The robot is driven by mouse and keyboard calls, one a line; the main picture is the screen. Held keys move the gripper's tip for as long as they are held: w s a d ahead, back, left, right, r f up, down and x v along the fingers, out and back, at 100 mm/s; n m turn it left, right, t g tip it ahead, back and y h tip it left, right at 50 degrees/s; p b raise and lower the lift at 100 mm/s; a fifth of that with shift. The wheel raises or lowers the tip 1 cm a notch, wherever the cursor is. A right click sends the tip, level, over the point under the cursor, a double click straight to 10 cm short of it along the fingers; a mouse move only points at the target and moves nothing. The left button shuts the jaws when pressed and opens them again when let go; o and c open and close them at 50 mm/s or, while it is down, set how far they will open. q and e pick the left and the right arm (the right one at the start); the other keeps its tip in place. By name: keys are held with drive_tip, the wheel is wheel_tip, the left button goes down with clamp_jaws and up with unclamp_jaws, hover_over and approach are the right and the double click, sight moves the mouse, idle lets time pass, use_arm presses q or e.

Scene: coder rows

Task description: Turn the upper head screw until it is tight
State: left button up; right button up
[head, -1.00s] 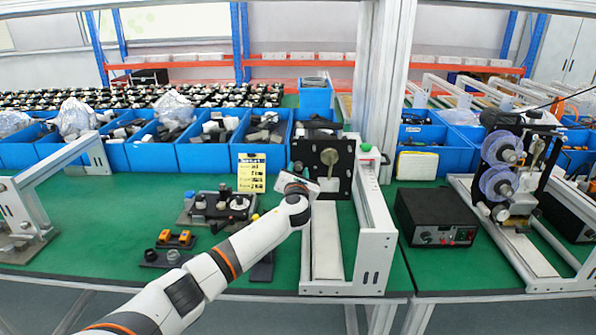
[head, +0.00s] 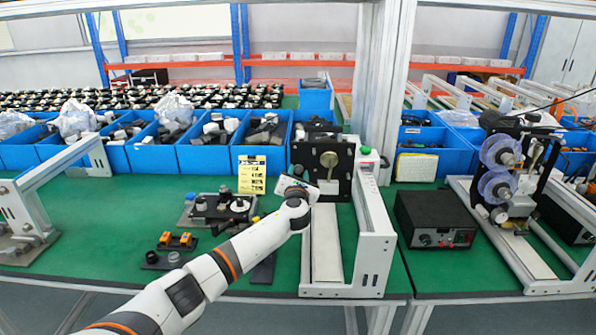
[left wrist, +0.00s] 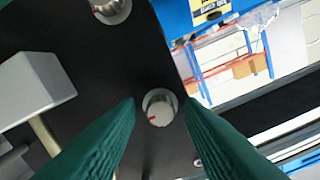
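In the left wrist view, a round silver screw head (left wrist: 160,107) with a short red mark stands on a black plate (left wrist: 110,75). My left gripper (left wrist: 160,112) has its dark green fingers on either side of this screw, with a small gap showing on each side. A second silver screw (left wrist: 111,8) is cut off at the top edge. I cannot tell for sure which is the upper one. In the head view, my left gripper (head: 313,189) is at the front of the black upright plate (head: 343,186) of the coder; the screws cannot be made out there. My right gripper is out of view.
A brass disc (head: 329,159) sits on the plate. The white frame (head: 375,245) with a green button (head: 365,151) stands right of my arm. A black box (head: 436,218) is farther right. Blue bins (head: 207,155) line the back. Dark fixtures (head: 222,208) lie left.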

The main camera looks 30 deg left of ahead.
use_arm(q)
clamp_jaws()
drive_tip(key=shift+f+n+b, duration=0.1)
drive_tip(key=shift+n+b, duration=0.2)
drive_tip(key=shift+n, duration=0.1)
drive_tip(key=n+b, duration=0.1)
drive_tip(key=n, duration=0.1)
drive_tip(key=n+b, duration=0.1)
drive_tip(key=n, duration=0.1)
drive_tip(key=n+b, duration=0.1)
drive_tip(key=n, duration=0.1)
drive_tip(key=shift+d+f, duration=0.1)
drive_tip(key=shift+f, duration=0.15)
drive_tip(key=shift+r+n+b, duration=0.1)
drive_tip(key=shift+n+b, duration=0.2)
drive_tip(key=shift+n, duration=0.6)
drive_tip(key=shift+r+n, duration=0.25)
drive_tip(key=shift+n, duration=0.35)
unclamp_jaws()
